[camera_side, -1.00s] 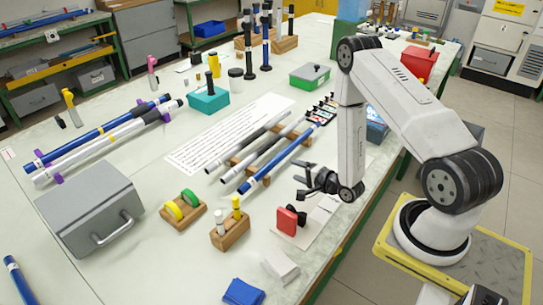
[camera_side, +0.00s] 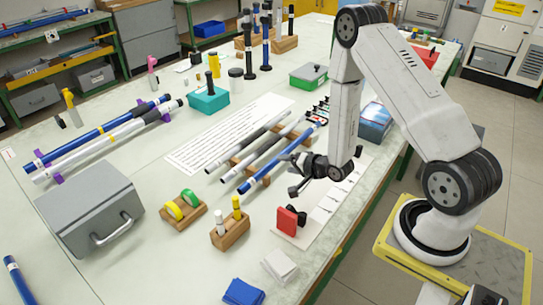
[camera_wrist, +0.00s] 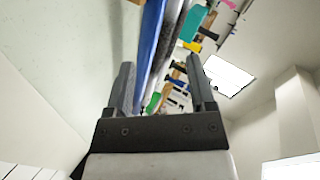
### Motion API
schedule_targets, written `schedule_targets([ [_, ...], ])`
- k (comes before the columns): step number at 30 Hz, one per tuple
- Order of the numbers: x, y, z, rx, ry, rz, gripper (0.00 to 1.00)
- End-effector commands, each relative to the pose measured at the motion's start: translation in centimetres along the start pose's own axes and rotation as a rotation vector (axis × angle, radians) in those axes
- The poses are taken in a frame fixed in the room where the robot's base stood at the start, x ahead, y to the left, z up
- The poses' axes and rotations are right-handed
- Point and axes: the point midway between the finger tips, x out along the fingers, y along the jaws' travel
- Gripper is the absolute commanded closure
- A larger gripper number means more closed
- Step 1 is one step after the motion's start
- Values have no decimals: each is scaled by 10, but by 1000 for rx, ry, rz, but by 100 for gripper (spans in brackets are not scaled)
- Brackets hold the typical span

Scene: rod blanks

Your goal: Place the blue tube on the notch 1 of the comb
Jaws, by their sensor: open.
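A blue tube (camera_side: 275,164) with white bands lies beside a grey-white tube (camera_side: 262,154) and a grey-black tube (camera_side: 245,145) on wooden notched supports (camera_side: 236,162), which look like the comb. I cannot read any notch numbers. My gripper (camera_side: 296,175) is open and empty, just right of the blue tube's near half in the side view. In the wrist view the blue tube (camera_wrist: 150,42) runs away beyond the open fingers (camera_wrist: 161,82), and the fingers do not close on it. Contact cannot be told.
Another blue tube (camera_side: 105,131) and a white tube (camera_side: 100,150) lie on purple holders at left. A grey box (camera_side: 90,215), a wooden block with pegs (camera_side: 230,232) and a red object (camera_side: 287,220) stand nearer. A printed sheet (camera_side: 205,140) lies flat behind the tubes.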

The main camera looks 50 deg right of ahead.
Motion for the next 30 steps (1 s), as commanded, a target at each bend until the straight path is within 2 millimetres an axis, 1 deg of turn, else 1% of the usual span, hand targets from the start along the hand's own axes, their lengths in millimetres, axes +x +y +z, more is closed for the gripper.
schedule_targets([
  [1,0,-10,0,-61,-13,26,30],
  [8,-10,-38,8,-329,-101,181,30],
  [14,-30,-60,19,-542,-203,298,30],
  [17,-44,-70,26,-642,-264,348,30],
  [23,-78,-88,41,-828,-408,430,30],
  [30,-128,-105,63,-1026,-613,484,30],
])
